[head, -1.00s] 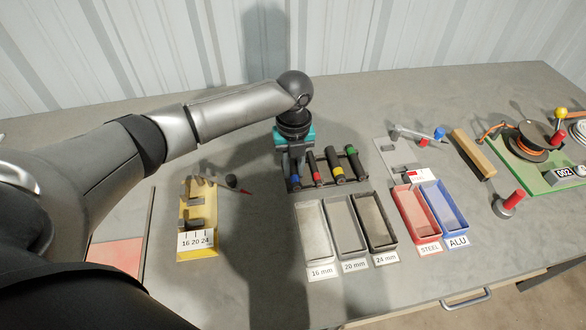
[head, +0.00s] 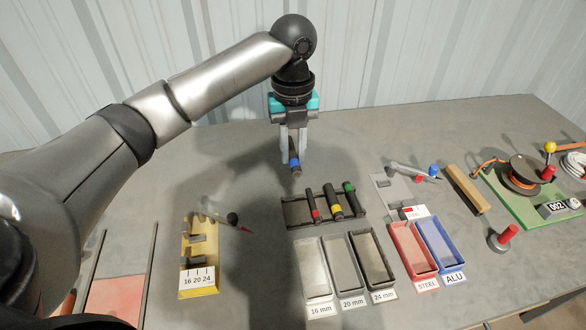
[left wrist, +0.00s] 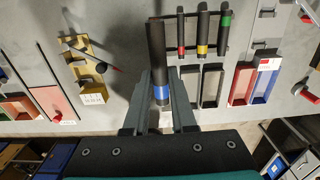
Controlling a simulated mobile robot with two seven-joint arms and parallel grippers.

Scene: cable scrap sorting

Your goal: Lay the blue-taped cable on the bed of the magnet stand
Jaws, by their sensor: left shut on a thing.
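The blue-taped cable (head: 294,161) is a short dark piece with a blue band. My left gripper (head: 292,148) is shut on it and holds it up in the air behind the cable rack. In the left wrist view the cable (left wrist: 156,48) sticks out beyond the jaws, its blue band between the fingers (left wrist: 160,88). What looks like the magnet stand (head: 388,188) is a grey plate with a pale arm, red part and blue knob, right of the rack. Nothing lies on its visible bed. My right gripper is not in view.
The rack (head: 293,212) holds red-, yellow- and green-banded cables. Size trays (head: 317,292), a red STEEL tray (head: 398,232) and a blue ALU tray (head: 451,232) stand in front. A yellow gauge (head: 200,277) is left; a wooden block (head: 467,191) is right.

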